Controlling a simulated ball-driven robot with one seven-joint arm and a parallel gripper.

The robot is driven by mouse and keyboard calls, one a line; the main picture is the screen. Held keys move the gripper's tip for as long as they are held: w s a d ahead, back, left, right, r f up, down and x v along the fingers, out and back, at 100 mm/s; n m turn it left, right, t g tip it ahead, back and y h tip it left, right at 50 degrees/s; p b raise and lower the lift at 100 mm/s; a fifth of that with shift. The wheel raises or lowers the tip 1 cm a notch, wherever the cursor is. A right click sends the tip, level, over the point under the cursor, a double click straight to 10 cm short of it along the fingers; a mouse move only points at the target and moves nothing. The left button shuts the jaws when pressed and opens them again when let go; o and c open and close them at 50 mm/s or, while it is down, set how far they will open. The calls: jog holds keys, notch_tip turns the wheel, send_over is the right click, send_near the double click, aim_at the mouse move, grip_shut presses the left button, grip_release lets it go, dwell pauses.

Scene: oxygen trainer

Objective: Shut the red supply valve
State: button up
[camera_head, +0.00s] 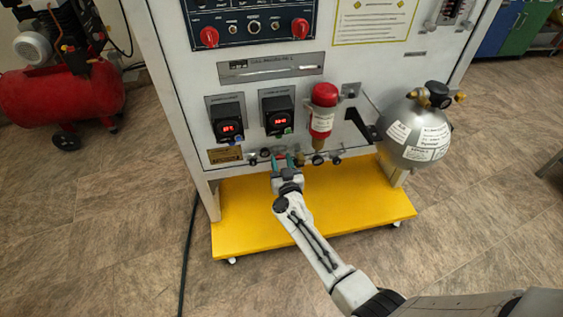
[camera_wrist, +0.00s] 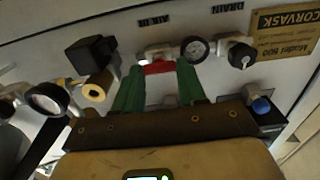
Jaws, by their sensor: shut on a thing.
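The red supply valve handle (camera_wrist: 160,67) is a small red bar under the "AIR" label on the light panel, seen in the wrist view. My gripper (camera_wrist: 159,78) has its two green fingers pointing at the panel, one on each side of the red handle, shut on it. In the head view my gripper (camera_head: 283,161) is at the low row of fittings on the panel, above the yellow base.
A round gauge (camera_wrist: 194,49) sits just right of the valve, and a black knob (camera_wrist: 241,56) under "DRAIN" farther right. A brass fitting (camera_wrist: 95,92) is to the left. In the head view, a red cylinder (camera_head: 322,110) and grey sphere (camera_head: 414,133) stand right of my gripper.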

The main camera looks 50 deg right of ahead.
jog(key=shift+c, duration=0.4)
jog(key=shift+m, duration=0.4)
jog(key=m, duration=0.3)
jog(key=shift+m, duration=0.3)
jog(key=m, duration=0.4)
jog(key=shift+s+d+f+m, duration=0.1)
jog(key=shift+m, duration=0.2)
jog(key=shift+s+f+m+b, duration=0.1)
jog(key=shift+m+b, duration=0.25)
jog(key=shift+m, duration=1.9)
jog(key=shift+f+m+b, duration=0.1)
jog(key=shift+m+b, duration=0.25)
jog(key=shift+m, duration=1.9)
jog(key=o, duration=1.1)
jog(key=shift+r, duration=0.1)
jog(key=shift+c, duration=0.2)
